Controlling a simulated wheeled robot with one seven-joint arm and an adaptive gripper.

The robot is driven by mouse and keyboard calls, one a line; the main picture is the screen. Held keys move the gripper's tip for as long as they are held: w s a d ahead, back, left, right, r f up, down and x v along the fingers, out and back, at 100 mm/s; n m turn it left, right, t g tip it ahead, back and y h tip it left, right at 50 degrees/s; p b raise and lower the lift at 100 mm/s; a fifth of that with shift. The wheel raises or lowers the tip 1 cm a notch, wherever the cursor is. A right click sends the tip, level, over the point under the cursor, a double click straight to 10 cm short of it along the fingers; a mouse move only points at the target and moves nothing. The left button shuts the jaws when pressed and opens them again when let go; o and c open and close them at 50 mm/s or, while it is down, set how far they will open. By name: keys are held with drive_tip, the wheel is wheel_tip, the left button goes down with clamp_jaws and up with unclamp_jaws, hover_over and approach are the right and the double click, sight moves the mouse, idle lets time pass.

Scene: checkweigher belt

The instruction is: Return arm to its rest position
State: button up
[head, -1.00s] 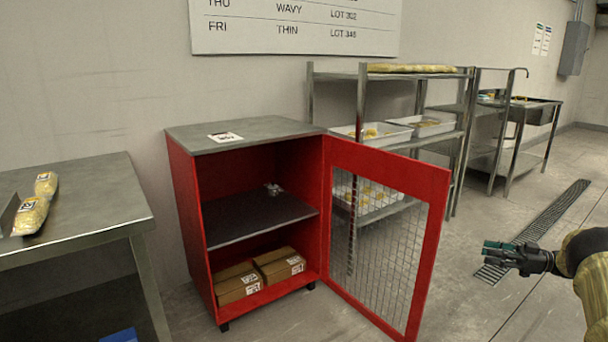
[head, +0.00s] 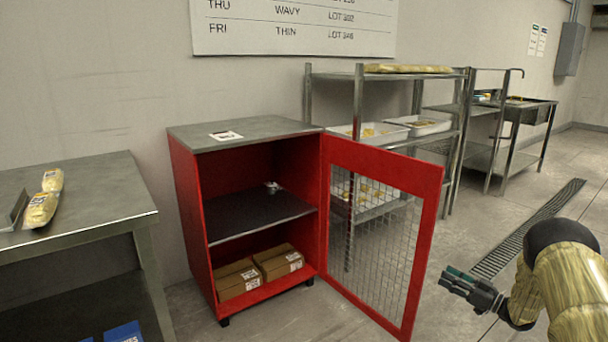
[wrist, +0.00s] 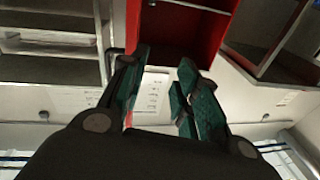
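My gripper (head: 460,282) is at the lower right in the head view, to the right of the red cabinet's open door and apart from it. In the wrist view its two green-padded fingers (wrist: 162,90) stand apart with nothing between them. My arm is bent, with its yellowish sleeve at the right edge of the head view. The red cabinet (head: 188,215) stands in the middle, its mesh door (head: 428,225) swung open to the right. Part of the red cabinet also shows at the top of the wrist view (wrist: 172,30).
Brown boxes (head: 238,280) lie on the cabinet's floor. A steel table (head: 95,215) with yellow bags (head: 42,208) is at left. A steel rack (head: 358,100) with white trays (head: 420,124) stands behind the door. The floor around the drain grate (head: 530,228) is clear.

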drive_tip(key=s+a+f+m+g+h, duration=0.1)
drive_tip(key=s+a+f+m+h, duration=0.35)
drive_tip(key=s+a+f, duration=0.4)
drive_tip(key=s+a+f+m+h, duration=0.3)
drive_tip(key=s+a+f+h, duration=0.2)
drive_tip(key=f, duration=0.6)
drive_tip(key=s+a+f+g+h, duration=0.1)
drive_tip(key=s+a+f+g, duration=0.2)
drive_tip(key=s, duration=0.7)
drive_tip(key=s+a+f+g+h, duration=0.1)
drive_tip(key=s+a+f+g, duration=0.2)
drive_tip(key=s, duration=0.7)
drive_tip(key=s+a+f+g+h, duration=0.15)
drive_tip(key=s+a, duration=0.25)
drive_tip(key=s, duration=0.7)
drive_tip(key=s+a+r+g, duration=0.1)
drive_tip(key=s+r+g, duration=0.15)
drive_tip(key=s, duration=0.55)
drive_tip(key=s+a+r+g, duration=0.1)
drive_tip(key=s+r+g, duration=0.15)
drive_tip(key=s, duration=0.55)
wheel_tip(320, 180, up, 24)
drive_tip(key=p, duration=2.6)
drive_tip(key=shift+a, duration=0.15)
drive_tip(key=shift+f+m, duration=0.1)
drive_tip(key=shift+m, duration=0.15)
